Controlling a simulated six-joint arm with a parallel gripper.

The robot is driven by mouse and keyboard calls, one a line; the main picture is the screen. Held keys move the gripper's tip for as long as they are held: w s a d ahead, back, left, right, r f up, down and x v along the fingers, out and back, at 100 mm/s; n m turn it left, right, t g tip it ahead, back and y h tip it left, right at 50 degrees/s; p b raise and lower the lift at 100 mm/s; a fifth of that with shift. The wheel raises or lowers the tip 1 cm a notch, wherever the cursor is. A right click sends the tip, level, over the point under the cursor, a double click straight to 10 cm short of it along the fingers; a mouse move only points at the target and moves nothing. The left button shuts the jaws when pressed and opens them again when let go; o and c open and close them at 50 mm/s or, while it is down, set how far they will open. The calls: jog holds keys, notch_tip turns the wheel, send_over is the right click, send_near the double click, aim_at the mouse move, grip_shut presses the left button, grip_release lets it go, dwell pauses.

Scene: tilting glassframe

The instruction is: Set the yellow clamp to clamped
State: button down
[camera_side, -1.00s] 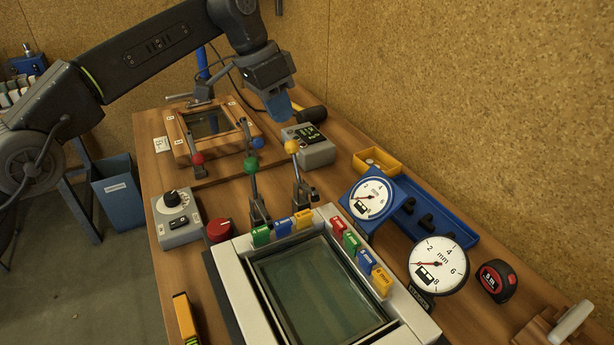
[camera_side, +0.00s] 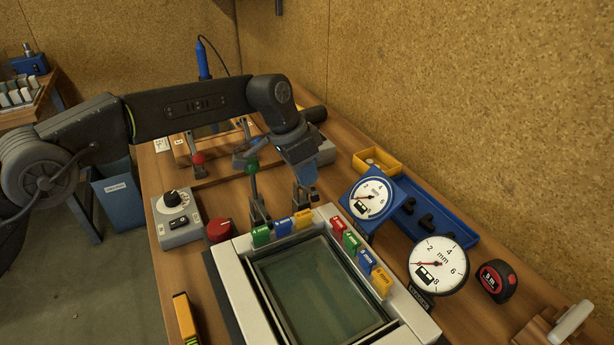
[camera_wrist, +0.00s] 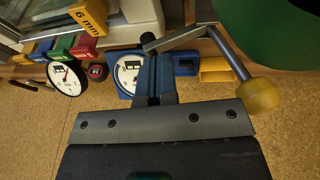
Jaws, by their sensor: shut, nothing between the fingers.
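The yellow clamp stands behind the white-framed glass frame. In the side view its dark base (camera_side: 305,197) shows below my gripper (camera_side: 311,174), while its yellow knob is hidden behind my gripper and wrist. In the wrist view the yellow knob (camera_wrist: 259,96) is at the right, on a grey lever (camera_wrist: 228,52) that bends towards the top middle. My gripper also shows in the wrist view (camera_wrist: 152,62), with its blue fingers shut and empty, to the left of the knob and near the lever. I cannot tell whether they touch.
The green-knobbed clamp (camera_side: 251,167) stands just left, and its knob looms large in the wrist view (camera_wrist: 268,30). The white-framed glass frame (camera_side: 235,270) carries several coloured tabs. Dial gauges (camera_side: 370,198) and a yellow bin (camera_side: 377,160) are to the right.

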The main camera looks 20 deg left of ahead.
aim_at(313, 196)
jog(key=shift+s+d+f, duration=0.15)
jog(key=shift+f, duration=0.25)
jog(key=shift+s+d+f+m+t+y, duration=0.15)
jog(key=shift+s+d+f+t+y, duration=0.2)
jog(key=shift+t+y, duration=0.25)
jog(key=shift+s+d+f+m+t+y, duration=0.15)
jog(key=shift+s+d+f+t+y, duration=0.1)
jog(key=shift+f+t+y, duration=0.3)
jog(key=shift+s+d+f+y, duration=0.15)
jog(key=shift+f+y, duration=0.1)
jog(key=shift+f, duration=0.15)
jog(key=shift+r, duration=0.1)
jog(key=shift+r, duration=0.3)
jog(key=d+v, duration=0.1)
jog(key=v, duration=1.2)
jog(key=shift+a, duration=0.2)
